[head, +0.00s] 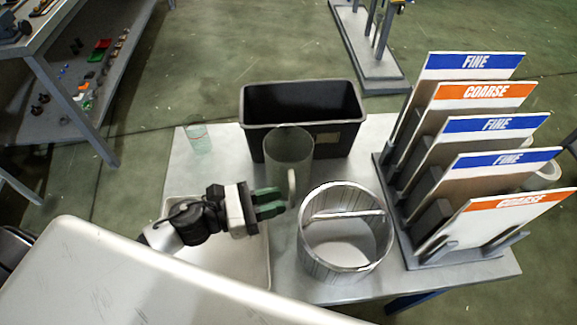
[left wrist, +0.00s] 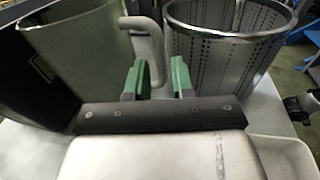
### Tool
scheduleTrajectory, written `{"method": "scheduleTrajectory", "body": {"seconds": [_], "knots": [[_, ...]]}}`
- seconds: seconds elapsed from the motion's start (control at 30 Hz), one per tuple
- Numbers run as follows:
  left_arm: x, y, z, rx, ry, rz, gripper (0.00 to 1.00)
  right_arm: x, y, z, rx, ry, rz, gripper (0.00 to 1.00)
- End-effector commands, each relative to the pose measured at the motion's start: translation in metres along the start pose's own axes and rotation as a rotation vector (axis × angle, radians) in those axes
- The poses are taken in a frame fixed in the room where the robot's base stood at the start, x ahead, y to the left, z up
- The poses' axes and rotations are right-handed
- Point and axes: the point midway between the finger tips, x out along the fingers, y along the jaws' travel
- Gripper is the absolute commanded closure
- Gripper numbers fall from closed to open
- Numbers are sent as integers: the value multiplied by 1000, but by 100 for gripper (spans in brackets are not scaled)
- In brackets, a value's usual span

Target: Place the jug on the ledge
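The jug (head: 288,150) is a tall translucent grey-green vessel standing upright on the metal table, its pale handle (head: 291,186) facing the near side. My left gripper (head: 284,205) has green fingers and is beside the handle. In the left wrist view its fingers (left wrist: 158,80) are apart, with the lower part of the handle (left wrist: 150,45) showing between or just beyond them; I cannot tell whether they touch. The jug (left wrist: 85,50) fills the upper left there. No surface is clearly recognisable as the ledge. My right gripper is not clearly shown; a small dark part at the left wrist view's right edge may be it.
A perforated metal basket (head: 320,262) stands close to the right of the handle. A black bin (head: 300,98) is behind the jug. A rack with several FINE and COARSE boards (head: 480,125) is at right. A small glass (head: 199,139) stands at left. A pale raised surface (head: 130,285) fills the lower left.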

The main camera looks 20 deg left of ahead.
Motion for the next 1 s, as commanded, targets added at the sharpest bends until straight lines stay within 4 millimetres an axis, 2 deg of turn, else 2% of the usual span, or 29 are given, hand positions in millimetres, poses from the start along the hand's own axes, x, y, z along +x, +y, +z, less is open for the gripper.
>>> {"method": "scheduleTrajectory", "body": {"seconds": [0.03,0.1,0.3,0.57,0.7,1.0], "knots": [[9,1,8,2,-4,-2,77,-9,0,-1,0,0,0,57],[19,1,10,2,-4,0,77,-16,0,-1,0,0,0,57],[39,0,6,1,-1,-1,77,-20,0,-2,0,0,0,57],[41,0,4,1,0,-1,78,-19,0,-1,0,-1,0,57],[40,0,4,1,0,-1,100,-19,1,-1,0,-1,0,57],[40,0,5,2,-1,-1,100,-20,2,-1,-1,-1,2,57]]}}
